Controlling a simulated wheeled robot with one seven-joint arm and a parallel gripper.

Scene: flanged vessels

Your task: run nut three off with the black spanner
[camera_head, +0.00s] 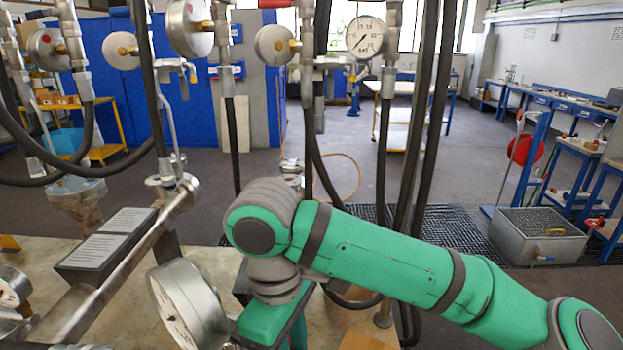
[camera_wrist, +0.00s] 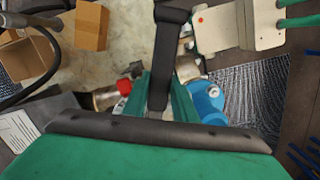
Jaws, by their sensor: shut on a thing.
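The black spanner (camera_wrist: 171,48) runs up the middle of the wrist view, with a wider dark end near the top edge. My gripper (camera_wrist: 160,90), with green fingers, is shut on it. Behind the fingers are a metal fitting with a red cap (camera_wrist: 124,87) on the left and a blue rounded body (camera_wrist: 205,100) on the right. I cannot make out nut three or any number, nor whether the spanner touches a nut. In the head view my arm hides the gripper and spanner.
Hanging black hoses (camera_head: 420,120) and pressure gauges (camera_head: 366,37) stand close around my arm. A large gauge (camera_head: 187,305) is near at the lower left, beside a slanted metal pipe (camera_head: 115,262). Cardboard boxes (camera_wrist: 91,26) lie at the upper left of the wrist view.

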